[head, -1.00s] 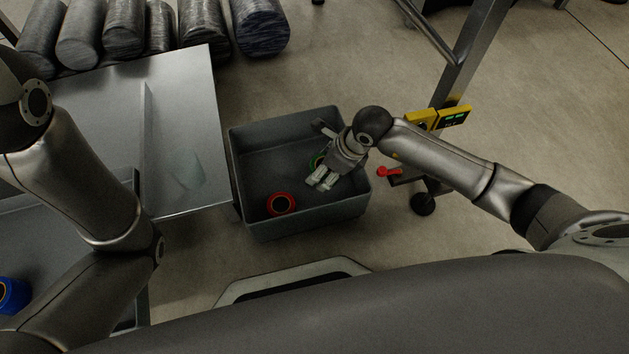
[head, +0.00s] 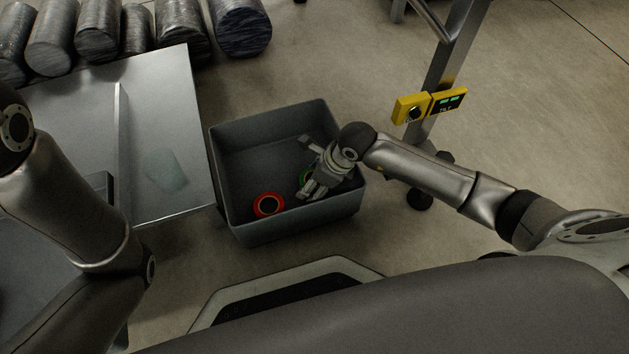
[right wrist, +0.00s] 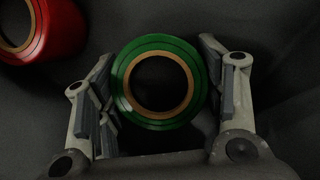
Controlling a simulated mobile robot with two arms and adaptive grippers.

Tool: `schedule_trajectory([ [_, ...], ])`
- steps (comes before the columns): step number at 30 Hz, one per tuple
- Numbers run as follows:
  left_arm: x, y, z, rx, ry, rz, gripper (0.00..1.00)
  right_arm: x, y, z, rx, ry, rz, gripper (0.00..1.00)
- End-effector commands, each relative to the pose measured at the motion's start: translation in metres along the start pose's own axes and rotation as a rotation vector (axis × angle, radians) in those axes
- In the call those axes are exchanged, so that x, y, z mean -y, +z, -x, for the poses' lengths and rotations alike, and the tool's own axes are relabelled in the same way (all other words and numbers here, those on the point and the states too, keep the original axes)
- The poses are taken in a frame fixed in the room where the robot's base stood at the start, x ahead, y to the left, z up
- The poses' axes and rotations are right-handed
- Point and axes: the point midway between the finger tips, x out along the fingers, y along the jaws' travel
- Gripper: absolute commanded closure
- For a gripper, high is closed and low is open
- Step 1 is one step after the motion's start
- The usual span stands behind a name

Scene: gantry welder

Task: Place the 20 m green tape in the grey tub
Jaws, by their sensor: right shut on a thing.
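The green tape (right wrist: 160,82) is a ring with a tan core, held between the two fingers of my right gripper (right wrist: 158,95) in the right wrist view. In the head view my right gripper (head: 310,190) reaches down inside the grey tub (head: 238,226), in its right half. Only a sliver of the green tape (head: 306,174) shows there beside the fingers. I cannot tell whether the tape touches the tub floor. Part of my left arm shows at the left, but its gripper is not in view.
A red tape (head: 269,205) lies on the tub floor left of my right gripper; it also shows in the right wrist view (right wrist: 45,28). A metal table (head: 185,150) stands close left of the tub. A post with a yellow control box (head: 411,108) stands to the right.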

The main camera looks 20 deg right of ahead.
Motion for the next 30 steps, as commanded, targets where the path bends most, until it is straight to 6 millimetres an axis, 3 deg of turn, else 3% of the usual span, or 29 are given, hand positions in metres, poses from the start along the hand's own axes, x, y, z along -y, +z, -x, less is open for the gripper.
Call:
schedule_trajectory([
  [3,0.0,0.0,0.0,0.0,0.0,0.0,0.16,0.0,-0.001,-0.001,-0.001,0.0,0.0,0.28],
  [16,0.002,0.003,-0.007,0.001,0.0,0.0,0.16,0.0,0.001,0.009,0.0,-0.001,0.0,0.28],
  [30,0.013,0.022,-0.062,0.001,0.0,-0.001,0.16,0.001,0.003,0.085,-0.001,-0.001,0.0,0.28],
])
